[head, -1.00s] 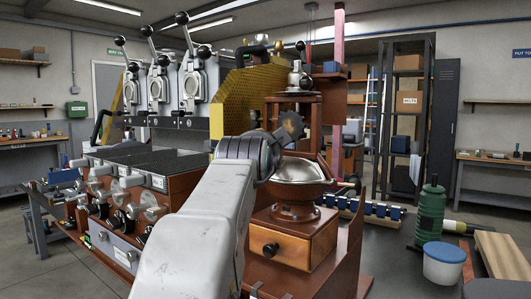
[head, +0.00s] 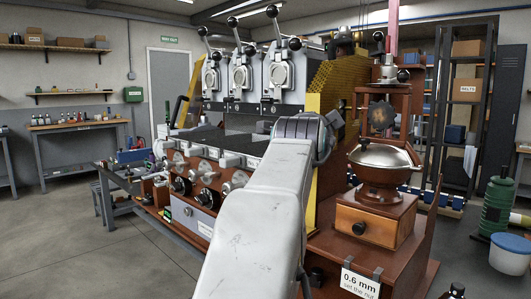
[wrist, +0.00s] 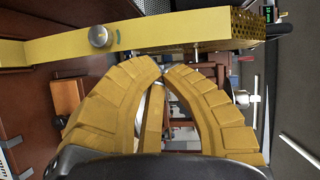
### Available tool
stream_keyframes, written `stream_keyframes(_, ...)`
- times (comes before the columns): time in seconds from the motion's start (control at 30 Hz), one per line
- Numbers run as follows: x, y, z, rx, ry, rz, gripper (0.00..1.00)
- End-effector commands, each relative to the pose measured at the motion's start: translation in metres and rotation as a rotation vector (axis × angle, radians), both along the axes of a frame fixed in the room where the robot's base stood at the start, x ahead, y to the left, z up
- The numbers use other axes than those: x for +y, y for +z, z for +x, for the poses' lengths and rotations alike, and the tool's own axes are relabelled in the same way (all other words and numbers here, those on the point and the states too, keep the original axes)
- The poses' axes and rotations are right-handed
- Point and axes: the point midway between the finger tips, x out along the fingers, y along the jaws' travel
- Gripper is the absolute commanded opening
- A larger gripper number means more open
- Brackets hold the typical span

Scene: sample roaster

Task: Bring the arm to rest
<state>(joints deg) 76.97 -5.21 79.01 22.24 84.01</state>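My gripper (wrist: 162,69) shows in the wrist view as two curved yellow fingers. Their tips come together at the middle of the view, and I see nothing held between them. In the head view my pale grey arm reaches forward from the bottom centre, in front of the sample roaster (head: 210,172). Its far end hides my gripper there. In the wrist view a yellow bar with a round knob (wrist: 99,37) crosses just beyond the fingertips. I cannot tell whether it touches them.
A hand grinder (head: 378,222) with a wooden drawer stands close to the right of my arm. A label (head: 359,284) reading 0.6 mm is on its base. A green canister (head: 497,205) and a white tub (head: 510,253) are at the right. Open floor (head: 75,240) lies at the left.

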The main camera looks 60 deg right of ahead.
Motion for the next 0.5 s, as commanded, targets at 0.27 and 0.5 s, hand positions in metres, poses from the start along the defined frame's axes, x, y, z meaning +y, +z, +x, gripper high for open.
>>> stream_keyframes(0.27,0.0,0.0,0.001,0.0,0.002,0.0,0.0)
stream_keyframes(0.5,0.011,0.002,0.024,0.058,0.06,0.027,0.0)
